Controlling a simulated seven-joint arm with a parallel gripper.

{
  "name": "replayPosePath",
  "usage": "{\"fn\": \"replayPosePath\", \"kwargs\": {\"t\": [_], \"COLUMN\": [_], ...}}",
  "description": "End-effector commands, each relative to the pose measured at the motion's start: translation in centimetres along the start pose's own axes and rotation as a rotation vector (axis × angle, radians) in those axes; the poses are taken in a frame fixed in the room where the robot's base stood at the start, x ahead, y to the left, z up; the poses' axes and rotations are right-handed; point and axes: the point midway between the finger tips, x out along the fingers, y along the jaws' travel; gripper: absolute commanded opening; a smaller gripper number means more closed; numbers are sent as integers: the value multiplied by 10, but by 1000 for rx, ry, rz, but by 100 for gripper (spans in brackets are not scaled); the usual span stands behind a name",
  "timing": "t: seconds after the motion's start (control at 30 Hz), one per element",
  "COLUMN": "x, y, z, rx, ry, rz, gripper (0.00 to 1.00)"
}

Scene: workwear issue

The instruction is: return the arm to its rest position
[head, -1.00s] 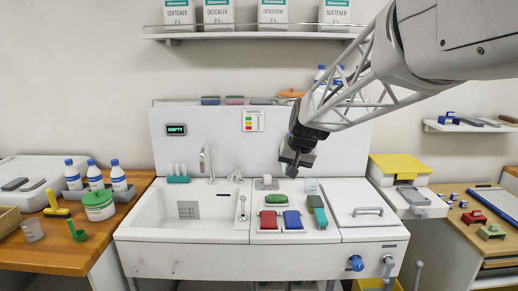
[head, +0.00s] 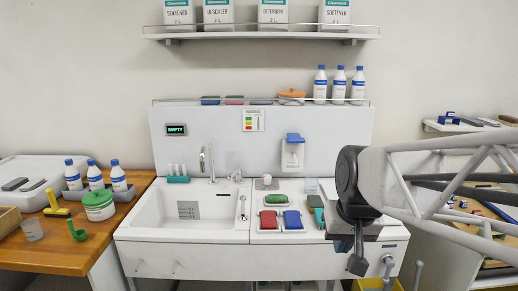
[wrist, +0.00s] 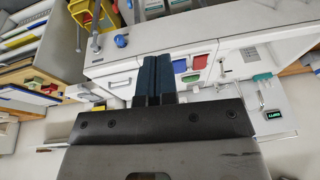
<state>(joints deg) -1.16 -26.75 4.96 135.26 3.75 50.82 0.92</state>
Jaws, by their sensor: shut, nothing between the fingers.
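My gripper (head: 350,258) hangs in front of the right part of the sink unit in the head view, with my arm reaching in from the right edge. In the wrist view my gripper (wrist: 153,76) shows its two dark fingers side by side, shut, with nothing between them. My arm hides most of the lidded right part of the sink unit (head: 180,257) and part of the right-hand table.
Red (head: 268,219) and blue (head: 292,219) pieces and a green one (head: 277,199) lie on the unit's middle section, left of my gripper. The basin (head: 172,206) is at left. Bottles (head: 339,84) stand on the ledge behind. The air above the unit's middle is clear.

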Motion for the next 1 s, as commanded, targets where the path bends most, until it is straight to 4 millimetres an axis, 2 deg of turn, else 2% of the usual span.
{"fn": "replayPosePath", "kwargs": {"t": [0.03,0.2,0.4,0.6,1.0], "x": [0,2,8,11,11], "y": [4,14,23,26,26], "z": [16,62,102,118,119], "rx": [-2,-9,-15,-18,-18], "ry": [-3,-18,-33,-40,-41], "rz": [8,34,58,67,68], "gripper": [0,0,0,0,0]}}
